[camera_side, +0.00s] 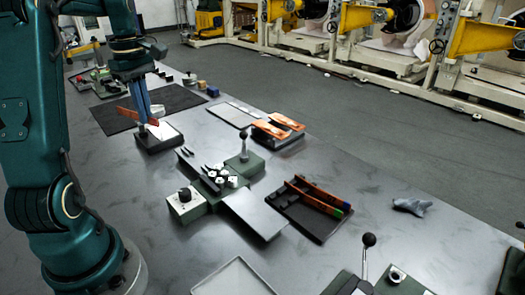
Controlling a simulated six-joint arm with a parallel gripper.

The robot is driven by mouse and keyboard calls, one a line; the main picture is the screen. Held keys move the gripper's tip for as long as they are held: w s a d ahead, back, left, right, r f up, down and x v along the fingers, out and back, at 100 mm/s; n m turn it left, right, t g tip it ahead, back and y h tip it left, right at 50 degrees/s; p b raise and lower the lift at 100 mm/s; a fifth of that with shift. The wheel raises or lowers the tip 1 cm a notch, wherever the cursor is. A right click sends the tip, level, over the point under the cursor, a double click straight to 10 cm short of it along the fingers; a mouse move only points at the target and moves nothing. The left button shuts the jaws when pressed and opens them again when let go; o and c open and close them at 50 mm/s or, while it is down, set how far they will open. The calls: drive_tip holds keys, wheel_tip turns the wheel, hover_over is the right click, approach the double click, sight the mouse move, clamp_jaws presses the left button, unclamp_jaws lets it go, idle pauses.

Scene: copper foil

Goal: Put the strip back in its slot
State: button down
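A thin copper-coloured strip (126,113) crosses the fingertips of my gripper (143,116) at the upper left. The blue fingers point down and look closed on the strip, above or beside a small dark block with a pale top (168,133). Contact with that block cannot be told. A dark rack (308,222) at centre right holds long copper-coloured strips (318,194) with coloured ends, blue and green among them. The slots inside the rack are too small to make out clearly.
A green fixture with a lever (244,160) and a flat plate (255,212) stands mid-table. Orange pieces (277,130) lie on holders behind it. A grey cloth (412,206) lies at right. A pale tray (233,278) and another lever fixture (368,255) are in front.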

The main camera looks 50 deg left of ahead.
drive_tip(key=w+d+n, duration=0.1)
drive_tip(key=w+d, duration=0.4)
drive_tip(key=w, duration=0.4)
drive_tip(key=m, duration=0.5)
hover_over(311, 222)
drive_tip(key=shift+f, duration=5.6)
drive_tip(key=shift+f, duration=1.45)
drive_tip(key=c, duration=1.4)
unclamp_jaws()
